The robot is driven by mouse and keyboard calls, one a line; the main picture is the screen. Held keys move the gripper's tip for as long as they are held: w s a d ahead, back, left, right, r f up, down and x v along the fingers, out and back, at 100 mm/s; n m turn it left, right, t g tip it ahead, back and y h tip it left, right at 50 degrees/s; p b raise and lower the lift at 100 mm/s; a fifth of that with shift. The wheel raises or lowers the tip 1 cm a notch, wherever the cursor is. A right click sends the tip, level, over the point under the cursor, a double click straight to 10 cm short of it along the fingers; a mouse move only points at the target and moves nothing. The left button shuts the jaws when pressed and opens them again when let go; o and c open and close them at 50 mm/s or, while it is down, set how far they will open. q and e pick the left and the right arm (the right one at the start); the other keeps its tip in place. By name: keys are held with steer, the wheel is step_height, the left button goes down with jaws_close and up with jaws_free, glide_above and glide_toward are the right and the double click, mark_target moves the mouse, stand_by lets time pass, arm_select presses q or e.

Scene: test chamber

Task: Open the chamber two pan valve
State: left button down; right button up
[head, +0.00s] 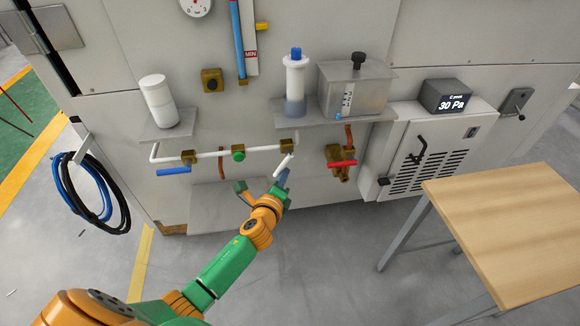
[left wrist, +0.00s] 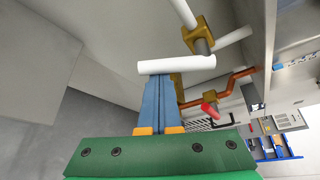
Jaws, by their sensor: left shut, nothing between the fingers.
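A white pipe (head: 225,153) runs along the chamber wall with brass valves on it. The valve at its right end (head: 287,146) has a white lever (head: 283,165) slanting down to the left. No label shows which valve is the chamber two pan valve. My left gripper (head: 283,178) is shut and empty, its blue fingers by the lower end of this lever. In the left wrist view the white lever (left wrist: 190,65) lies across the tips of the shut fingers (left wrist: 160,82), below the brass valve (left wrist: 199,37); contact is unclear. My right gripper is out of view.
A blue lever (head: 174,171) is at the pipe's left end, and a red lever (head: 341,163) is on a brass valve to the right. A shelf (head: 375,117) with a metal tank (head: 355,85) overhangs nearby. A wooden table (head: 520,220) stands at right.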

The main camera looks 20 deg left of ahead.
arm_select(q)
steer(key=p, duration=0.1)
steer(key=r+m+g+p, duration=0.1)
steer(key=p, duration=0.1)
steer(key=m+p, duration=0.1)
steer(key=shift+s+a+r+y, duration=0.25)
steer(key=shift+a+r+y, duration=0.15)
steer(key=m+g+y+p, duration=0.1)
steer(key=p, duration=0.2)
steer(key=a+r+m+g+y+p, duration=0.1)
steer(key=m+p, duration=0.1)
steer(key=p, duration=0.1)
steer(key=s+a+r+m+g+y+p, duration=0.1)
steer(key=m+p, duration=0.1)
steer(key=p, duration=0.1)
steer(key=shift+s+r, duration=0.1)
steer(key=shift+r, duration=0.05)
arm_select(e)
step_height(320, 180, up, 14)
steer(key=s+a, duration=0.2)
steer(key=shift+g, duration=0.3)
arm_select(q)
steer(key=shift+r, duration=0.1)
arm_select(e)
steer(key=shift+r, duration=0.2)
